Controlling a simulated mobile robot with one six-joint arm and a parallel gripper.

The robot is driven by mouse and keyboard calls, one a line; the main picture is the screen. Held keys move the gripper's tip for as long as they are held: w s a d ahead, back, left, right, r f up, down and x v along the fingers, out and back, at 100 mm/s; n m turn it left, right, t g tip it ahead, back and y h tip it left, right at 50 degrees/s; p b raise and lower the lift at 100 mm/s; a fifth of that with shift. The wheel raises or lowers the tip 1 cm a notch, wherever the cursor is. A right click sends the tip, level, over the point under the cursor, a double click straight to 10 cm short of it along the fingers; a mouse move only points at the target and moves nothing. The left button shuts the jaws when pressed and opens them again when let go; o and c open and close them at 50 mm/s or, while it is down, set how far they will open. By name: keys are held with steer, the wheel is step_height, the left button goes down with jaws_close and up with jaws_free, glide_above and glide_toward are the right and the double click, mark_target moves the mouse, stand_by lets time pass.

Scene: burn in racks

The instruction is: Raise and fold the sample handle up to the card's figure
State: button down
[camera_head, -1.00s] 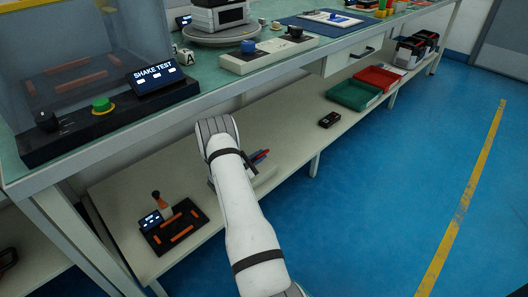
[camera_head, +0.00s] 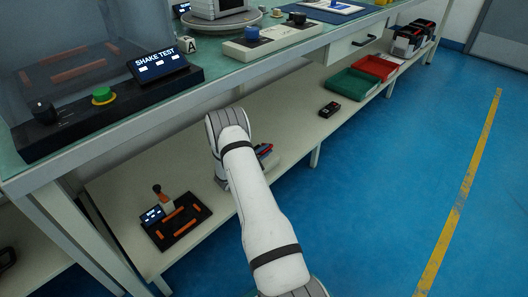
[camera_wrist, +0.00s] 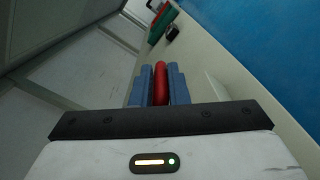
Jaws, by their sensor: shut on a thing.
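My gripper (camera_wrist: 159,72) has two blue fingers shut on a red bar-like piece, the red handle (camera_wrist: 160,88), in the wrist view. The red handle stands between the fingers and reaches slightly past their tips. In the head view my gripper (camera_head: 264,153) shows only as a bit of blue and red beside my white arm, over the lower shelf. A pale block-like base lies under it, mostly hidden by the arm. I cannot make out a card with a figure.
A black tray (camera_head: 186,236) with orange bars and a small screen (camera_head: 152,215) sits left on the lower shelf (camera_head: 290,140). A black device (camera_head: 330,109), green bin (camera_head: 352,84) and red bin (camera_head: 375,66) lie right. The bench top (camera_head: 215,68) overhangs.

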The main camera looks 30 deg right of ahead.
steer(key=c, duration=1.5)
jaws_free()
steer(key=shift+w+a, duration=0.1)
steer(key=shift+a, duration=0.1)
steer(key=shift+o, duration=0.2)
steer(key=shift+a, duration=0.35)
steer(key=p+v, duration=0.2)
steer(key=v, duration=0.4)
steer(key=shift+a+p, duration=0.1)
steer(key=shift+p, duration=0.25)
steer(key=shift+s+a, duration=0.25)
steer(key=shift+a, duration=0.15)
steer(key=shift+c, duration=0.3)
